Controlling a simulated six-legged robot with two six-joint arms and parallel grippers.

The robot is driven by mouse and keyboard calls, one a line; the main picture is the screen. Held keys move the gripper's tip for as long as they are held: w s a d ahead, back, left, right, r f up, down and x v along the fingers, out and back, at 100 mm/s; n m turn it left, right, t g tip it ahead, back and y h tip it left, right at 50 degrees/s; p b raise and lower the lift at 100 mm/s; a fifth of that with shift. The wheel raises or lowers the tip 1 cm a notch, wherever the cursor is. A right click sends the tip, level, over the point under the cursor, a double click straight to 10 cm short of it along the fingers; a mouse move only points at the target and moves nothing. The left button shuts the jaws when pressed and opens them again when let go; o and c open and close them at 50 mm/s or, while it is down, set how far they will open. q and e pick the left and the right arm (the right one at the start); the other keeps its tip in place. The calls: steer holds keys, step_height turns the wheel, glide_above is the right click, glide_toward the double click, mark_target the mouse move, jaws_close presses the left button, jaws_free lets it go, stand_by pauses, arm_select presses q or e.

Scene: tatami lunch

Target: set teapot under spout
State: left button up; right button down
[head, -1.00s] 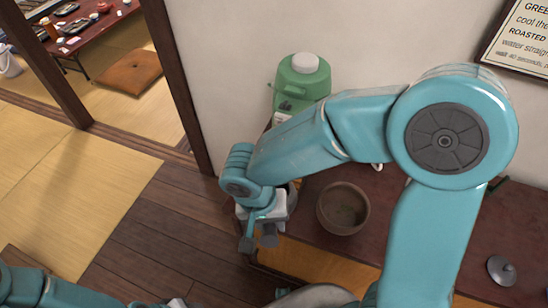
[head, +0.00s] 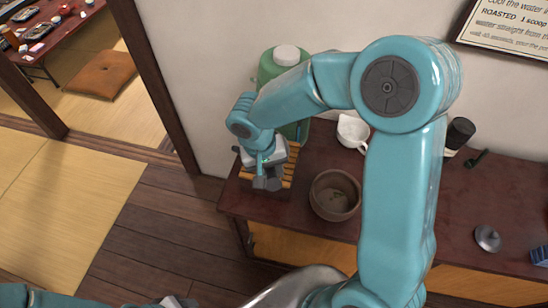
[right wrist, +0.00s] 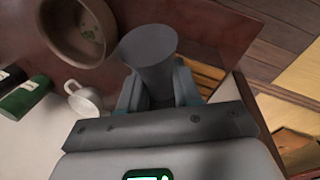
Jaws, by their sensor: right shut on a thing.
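My right gripper (head: 266,166) is at the left end of the dark table, in front of the green water jug (head: 276,68). It is shut on a dark grey, flared piece (right wrist: 148,58), which looks like the teapot's handle. In the head view a dark grey end (head: 267,184) shows below the fingers. The teapot's body is hidden. A slatted wooden rack (head: 289,167) lies under the gripper. My arm covers part of the jug, and its spout is hidden. My left arm shows at the bottom left, with its gripper (head: 178,302) barely in frame.
A brown bowl (head: 335,194) stands right of the gripper, close to it. A white cup (head: 352,131) is behind the bowl. A black canister (head: 460,132), a dark scoop (head: 476,158) and a grey lid (head: 487,238) are farther right. The wall is close behind the jug.

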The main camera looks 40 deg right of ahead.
steer(key=w+d, duration=0.3)
steer(key=shift+d+p, duration=0.25)
steer(key=shift+p, duration=0.1)
steer(key=shift+f, duration=1.85)
steer(key=shift+f, duration=0.1)
steer(key=c, duration=0.8)
jaws_free()
